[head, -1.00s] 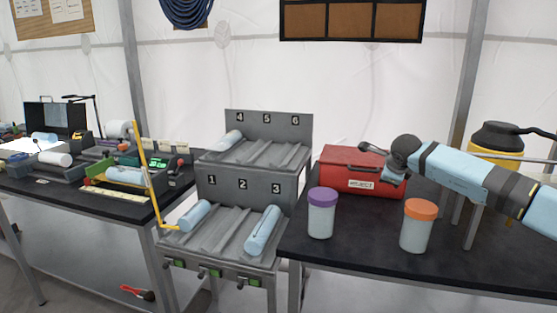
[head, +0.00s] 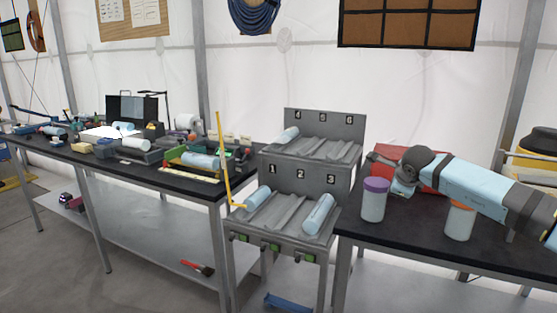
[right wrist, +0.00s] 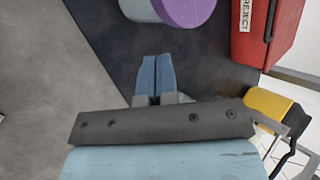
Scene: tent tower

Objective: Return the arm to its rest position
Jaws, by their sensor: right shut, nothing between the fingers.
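My right arm (head: 465,180) comes in from the right in the head view, above the right-hand table, with its wrist bent down in front of the red box. In the right wrist view my right gripper (right wrist: 155,72) has its two blue fingers together with nothing between them. It points toward the purple-lidded jar (right wrist: 185,8), and a gap shows between the fingertips and the jar. My left gripper is not in view.
The purple-lidded jar (head: 374,200) and an orange-lidded jar (head: 459,219) stand on the right table (head: 400,243). The red box (right wrist: 265,30) lies close by. A grey numbered rack (head: 300,180) holds light blue cylinders. Cluttered table (head: 120,172) at left.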

